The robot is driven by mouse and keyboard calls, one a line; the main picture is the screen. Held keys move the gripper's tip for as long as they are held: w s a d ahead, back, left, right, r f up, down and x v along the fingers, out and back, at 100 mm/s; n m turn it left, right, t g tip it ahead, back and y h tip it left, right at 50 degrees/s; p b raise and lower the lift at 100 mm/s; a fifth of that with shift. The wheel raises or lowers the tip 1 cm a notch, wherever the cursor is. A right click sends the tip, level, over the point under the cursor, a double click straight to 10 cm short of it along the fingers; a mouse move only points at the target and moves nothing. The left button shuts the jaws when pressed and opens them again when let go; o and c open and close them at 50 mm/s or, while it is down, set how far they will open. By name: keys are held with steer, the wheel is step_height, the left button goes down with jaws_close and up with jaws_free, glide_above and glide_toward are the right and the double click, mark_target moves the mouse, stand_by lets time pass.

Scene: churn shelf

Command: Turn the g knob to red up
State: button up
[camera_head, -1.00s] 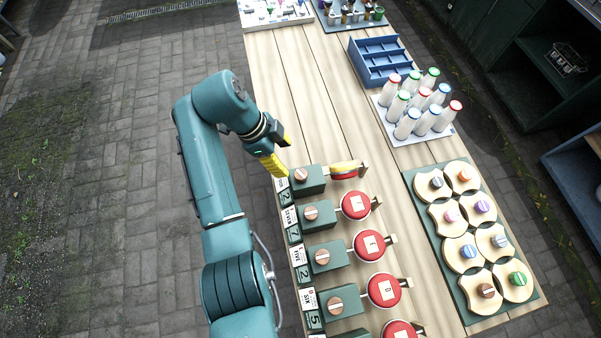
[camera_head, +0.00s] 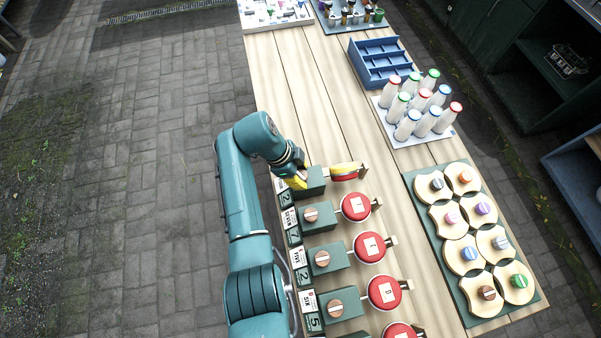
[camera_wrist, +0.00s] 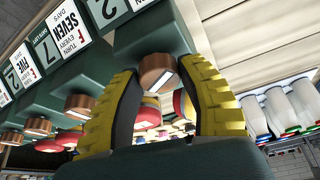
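The knob (camera_wrist: 157,72) at the top green box (camera_head: 313,179) is a round copper-coloured dial with a pale bar. I cannot read the box's letter. Its disc (camera_head: 347,171) stands edge-on, showing yellow with some red. My gripper (camera_head: 297,182) is at this box in the head view and hides the knob there. In the wrist view its two yellow fingers are apart, with the knob between their tips; I see no clear contact.
Lower boxes with red-up discs (camera_head: 356,207) continue down the bench edge, with number cards (camera_head: 289,217) beside them. White bottles (camera_head: 422,105), a blue divided tray (camera_head: 380,59) and a board of round dials (camera_head: 470,230) lie to the right.

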jaws_close()
steer(key=shift+p, duration=0.3)
steer(key=n+t+p, duration=0.1)
steer(key=n+p, duration=0.1)
steer(key=shift+s+r+n, duration=0.1)
steer(key=shift+n, duration=0.3)
steer(key=n+t+p, duration=0.1)
steer(key=n+p, duration=0.2)
steer(key=shift+n+y, duration=0.3)
steer(key=n+t+y+p, duration=0.1)
steer(key=n+p, duration=0.1)
steer(key=n, duration=0.2)
steer(key=shift+p, duration=0.4)
steer(key=shift+f+n+t+p, duration=0.3)
steer(key=shift+n+t+p, duration=0.1)
steer(key=shift+n, duration=0.4)
steer(key=shift+y, duration=0.3)
